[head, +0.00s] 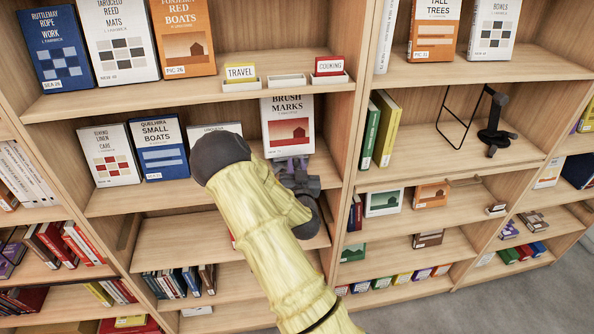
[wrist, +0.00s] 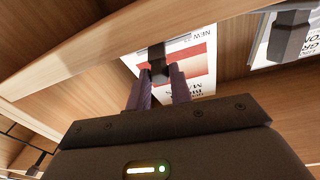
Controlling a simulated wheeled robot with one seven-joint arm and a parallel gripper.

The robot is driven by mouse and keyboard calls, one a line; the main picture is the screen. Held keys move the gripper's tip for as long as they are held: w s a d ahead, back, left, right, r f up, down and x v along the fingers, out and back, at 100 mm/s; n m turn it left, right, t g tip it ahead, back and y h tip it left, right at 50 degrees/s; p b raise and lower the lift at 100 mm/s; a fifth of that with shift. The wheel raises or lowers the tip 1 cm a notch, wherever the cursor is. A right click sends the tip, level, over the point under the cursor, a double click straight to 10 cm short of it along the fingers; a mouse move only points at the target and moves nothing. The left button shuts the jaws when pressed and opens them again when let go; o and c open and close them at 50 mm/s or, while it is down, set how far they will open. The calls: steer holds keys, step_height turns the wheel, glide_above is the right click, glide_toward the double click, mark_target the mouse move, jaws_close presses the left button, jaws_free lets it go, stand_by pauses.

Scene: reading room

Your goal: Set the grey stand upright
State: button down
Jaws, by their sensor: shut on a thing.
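My gripper (head: 294,164) is at the middle shelf in the head view, in front of the white "Brush Marks" book (head: 290,112). In the wrist view, its two purple fingers (wrist: 159,76) are shut on a small dark grey part, which I take to be the grey stand (wrist: 156,56). The "Brush Marks" book (wrist: 200,58) shows behind it, upside down. Most of the stand is hidden by my fingers, and in the head view my arm and gripper cover it. I cannot tell whether it is upright or tilted, or touching the shelf.
A shelf board (wrist: 110,52) runs close by the fingers. Another dark post (wrist: 291,32) stands before a white book at the right of the wrist view. A black stand (head: 493,128) and a wire frame (head: 456,120) are in the right bay. Label holders (head: 286,81) sit above.

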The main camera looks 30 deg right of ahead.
steer(key=shift+s+f+t+h+b, duration=0.2)
steer(key=shift+f+t+h+b, duration=0.6)
steer(key=shift+b, duration=2.55)
steer(key=shift+f+t+b, duration=0.3)
steer(key=shift+f+b, duration=0.1)
steer(key=shift+b, duration=0.15)
steer(key=c, duration=1.3)
jaws_free()
steer(key=shift+s, duration=0.1)
steer(key=shift+o, duration=0.2)
steer(key=shift+a, duration=0.1)
